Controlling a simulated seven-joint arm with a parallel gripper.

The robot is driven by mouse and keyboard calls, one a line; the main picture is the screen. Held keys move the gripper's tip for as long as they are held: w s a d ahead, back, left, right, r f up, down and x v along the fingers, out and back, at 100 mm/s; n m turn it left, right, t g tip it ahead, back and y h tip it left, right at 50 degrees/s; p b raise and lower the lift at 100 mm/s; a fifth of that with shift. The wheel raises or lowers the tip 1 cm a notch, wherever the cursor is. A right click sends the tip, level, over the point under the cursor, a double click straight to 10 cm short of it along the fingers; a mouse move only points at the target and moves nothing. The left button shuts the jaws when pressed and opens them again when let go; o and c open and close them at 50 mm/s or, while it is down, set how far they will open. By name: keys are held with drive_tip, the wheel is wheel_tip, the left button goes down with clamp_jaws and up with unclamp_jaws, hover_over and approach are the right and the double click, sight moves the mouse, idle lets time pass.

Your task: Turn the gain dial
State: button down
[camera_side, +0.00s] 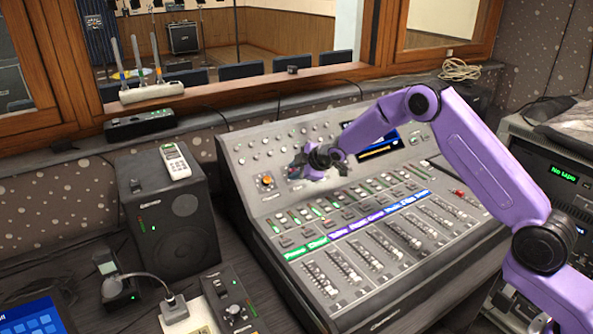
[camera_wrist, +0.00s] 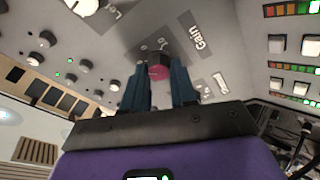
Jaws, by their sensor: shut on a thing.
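The gain dial (camera_wrist: 158,72) has a reddish-pink face and sits beside a printed "Gain" label in the wrist view. My gripper (camera_wrist: 160,80) has its two dark fingers on either side of the dial, closed on it. In the side view my gripper (camera_side: 298,166) is down at the sloped upper panel of the mixing console (camera_side: 258,150), right of an orange knob. There the gripper hides the dial. I cannot tell which way the dial is turned.
Rows of faders (camera_side: 370,250) fill the console's lower part. Small knobs and lit buttons surround the dial. A white knob (camera_wrist: 85,6) is near it in the wrist view. A black speaker (camera_side: 172,215) stands left of the console. The air above the console's left side is free.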

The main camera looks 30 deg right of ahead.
drive_tip(key=shift+w+r, duration=0.1)
drive_tip(key=shift+r, duration=0.05)
drive_tip(key=c, duration=0.9)
unclamp_jaws()
drive_tip(key=v, duration=1.7)
drive_tip(key=shift+s, duration=0.3)
drive_tip(key=shift+s+a, duration=0.1)
drive_tip(key=s+a+m+g, duration=0.15)
drive_tip(key=s+g, duration=0.25)
drive_tip(key=s, duration=1.1)
drive_tip(key=s+a+g, duration=0.3)
drive_tip(key=s, duration=1.2)
drive_tip(key=s+d+g, duration=0.1)
drive_tip(key=s, duration=0.3)
drive_tip(key=s+d+h, duration=0.1)
drive_tip(key=s+d, duration=0.1)
drive_tip(key=s, duration=0.2)
drive_tip(key=s+d+g, duration=0.1)
drive_tip(key=s+d, duration=0.1)
drive_tip(key=s, duration=0.3)
drive_tip(key=shift+s+f+n+g+h, duration=0.15)
drive_tip(key=shift+f+n+g+h, duration=0.15)
drive_tip(key=shift+h, duration=0.1)
